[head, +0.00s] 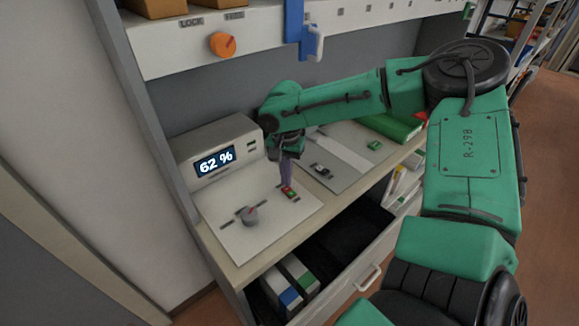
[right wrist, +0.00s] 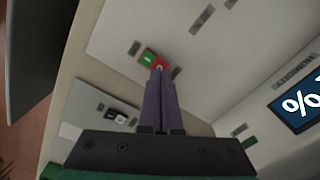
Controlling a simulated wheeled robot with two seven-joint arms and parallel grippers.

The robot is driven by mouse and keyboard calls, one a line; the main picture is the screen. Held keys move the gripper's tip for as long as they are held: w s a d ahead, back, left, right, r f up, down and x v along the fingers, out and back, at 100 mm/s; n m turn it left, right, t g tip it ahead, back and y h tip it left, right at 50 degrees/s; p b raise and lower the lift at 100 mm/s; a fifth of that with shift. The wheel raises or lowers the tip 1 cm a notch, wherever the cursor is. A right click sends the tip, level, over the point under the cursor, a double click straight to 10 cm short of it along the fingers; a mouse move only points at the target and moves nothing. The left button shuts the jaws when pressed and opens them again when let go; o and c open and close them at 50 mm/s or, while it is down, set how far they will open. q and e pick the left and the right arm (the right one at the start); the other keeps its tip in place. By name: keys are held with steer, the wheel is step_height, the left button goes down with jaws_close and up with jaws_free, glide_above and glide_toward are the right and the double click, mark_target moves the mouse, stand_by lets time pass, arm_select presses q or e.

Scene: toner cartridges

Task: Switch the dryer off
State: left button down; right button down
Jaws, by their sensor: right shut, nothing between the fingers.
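The device with the lit "62 %" display (head: 215,162) stands at the left of the bench. On the light panel in front of it is a small red and green rocker switch (head: 290,194). In the right wrist view the rocker (right wrist: 147,57) shows its green half at left and its red half at right. My right gripper (head: 287,184) is shut and empty, pointing down at the rocker. In the right wrist view its fingertips (right wrist: 160,72) are at the red end and cover part of it; I cannot tell whether they touch. My left gripper is out of view.
A grey knob (head: 249,214) sits on the same panel. A second panel to the right carries a black and white switch (head: 321,170) and a green one (head: 374,145). An orange knob (head: 223,44) and blue handle (head: 296,25) are above. An open drawer (head: 335,245) lies below.

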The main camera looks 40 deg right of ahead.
mark_target(286, 188)
steer(key=shift+s+f+b, duration=0.1)
steer(key=shift+f+b, duration=0.6)
steer(key=shift+f, duration=0.3)
stand_by(0.9)
step_height(286, 188, up, 7)
steer(key=p, duration=0.6)
steer(key=shift+p, duration=0.35)
